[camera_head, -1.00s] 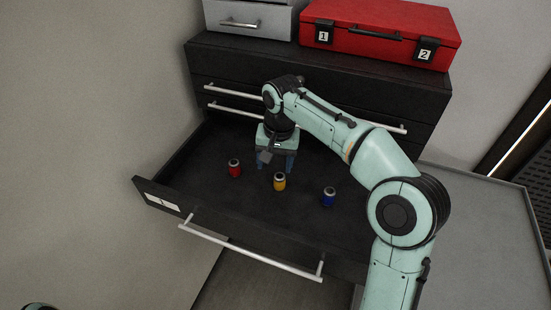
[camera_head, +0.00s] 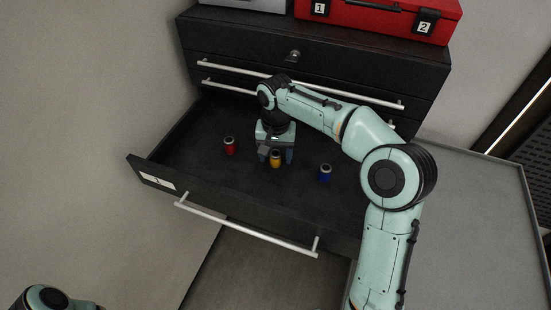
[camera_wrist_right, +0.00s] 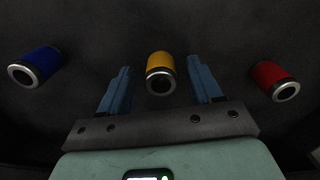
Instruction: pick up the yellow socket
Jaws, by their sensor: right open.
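The yellow socket (camera_head: 275,158) stands in the open black drawer, between a red socket and a blue socket. My right gripper (camera_head: 275,157) is down in the drawer at the yellow socket. In the right wrist view the yellow socket (camera_wrist_right: 160,73) lies between the two blue fingers of the open right gripper (camera_wrist_right: 160,80), with a gap on each side. I cannot tell whether the fingertips reach down beside it. Part of my left arm shows at the bottom left of the head view; its gripper is out of frame.
The red socket (camera_head: 230,146) is to the left and the blue socket (camera_head: 325,172) to the right. The drawer (camera_head: 180,165) has walls and a front handle (camera_head: 245,227). A red case (camera_head: 385,18) sits on the cabinet. The drawer floor around the sockets is clear.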

